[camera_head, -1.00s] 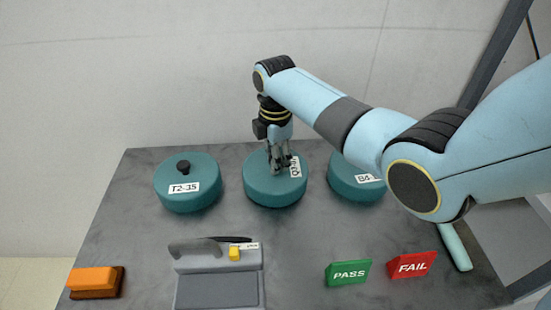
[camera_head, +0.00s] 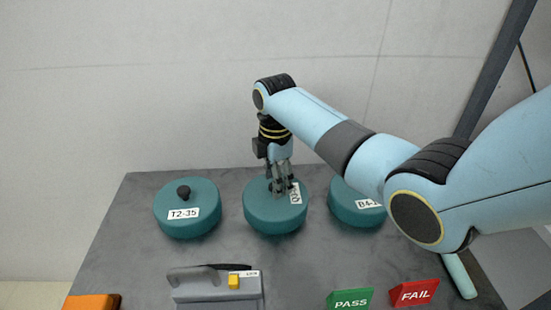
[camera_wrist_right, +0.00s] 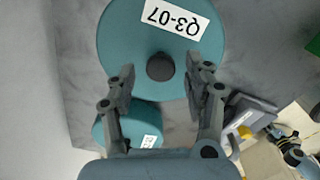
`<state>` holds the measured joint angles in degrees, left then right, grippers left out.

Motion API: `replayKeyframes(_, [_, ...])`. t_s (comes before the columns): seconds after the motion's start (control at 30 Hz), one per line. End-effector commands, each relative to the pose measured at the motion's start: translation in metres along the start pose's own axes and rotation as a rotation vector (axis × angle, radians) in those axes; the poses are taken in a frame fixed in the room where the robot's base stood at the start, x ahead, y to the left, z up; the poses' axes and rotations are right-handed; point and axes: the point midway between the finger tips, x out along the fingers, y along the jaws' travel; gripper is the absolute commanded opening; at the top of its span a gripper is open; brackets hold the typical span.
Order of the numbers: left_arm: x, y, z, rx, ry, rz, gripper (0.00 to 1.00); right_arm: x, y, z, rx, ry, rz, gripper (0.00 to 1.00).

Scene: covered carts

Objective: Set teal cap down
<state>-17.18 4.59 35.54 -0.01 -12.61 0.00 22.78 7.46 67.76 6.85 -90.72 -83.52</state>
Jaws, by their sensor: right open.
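The middle teal cap (camera_head: 262,215), labelled Q3-07 in the right wrist view (camera_wrist_right: 125,45), sits upright on the grey cart top between two similar caps. My right gripper (camera_head: 281,188) points down over it. In the right wrist view its open fingers (camera_wrist_right: 163,76) stand apart on either side of the cap's dark knob (camera_wrist_right: 160,67), with visible gaps.
In front are a grey device (camera_head: 215,292), an orange block (camera_head: 90,302), a green PASS sign (camera_head: 350,299) and a red FAIL sign (camera_head: 415,292). The cart top (camera_head: 130,235) is bare at left.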

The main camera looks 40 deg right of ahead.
Motion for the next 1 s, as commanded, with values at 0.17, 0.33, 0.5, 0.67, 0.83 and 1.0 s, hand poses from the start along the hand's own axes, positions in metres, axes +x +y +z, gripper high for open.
replayKeyframes(0.17, [-0.004,0.000,-0.001,0.000,0.002,0.000,0.00,-0.043,0.001,0.000,0.000,0.000,0.005,0.52])
replayKeyframes(0.33, [-0.004,0.000,-0.002,0.000,0.002,0.000,0.00,-0.077,0.001,0.000,0.001,0.001,0.003,0.52])
replayKeyframes(0.5, [-0.004,0.000,-0.002,0.000,0.002,0.000,0.00,-0.096,0.001,0.000,0.000,0.000,0.002,0.52])
replayKeyframes(0.67, [-0.004,0.000,-0.001,0.000,0.002,0.000,0.00,-0.100,0.000,0.000,0.001,0.000,0.001,0.52])
replayKeyframes(0.83, [-0.004,0.000,-0.001,0.000,0.001,0.000,0.00,-0.099,0.000,0.000,0.001,0.000,0.000,0.52])
replayKeyframes(1.0, [-0.004,0.000,-0.001,0.000,0.001,0.000,0.00,-0.099,0.000,0.000,0.001,0.000,0.000,0.52])
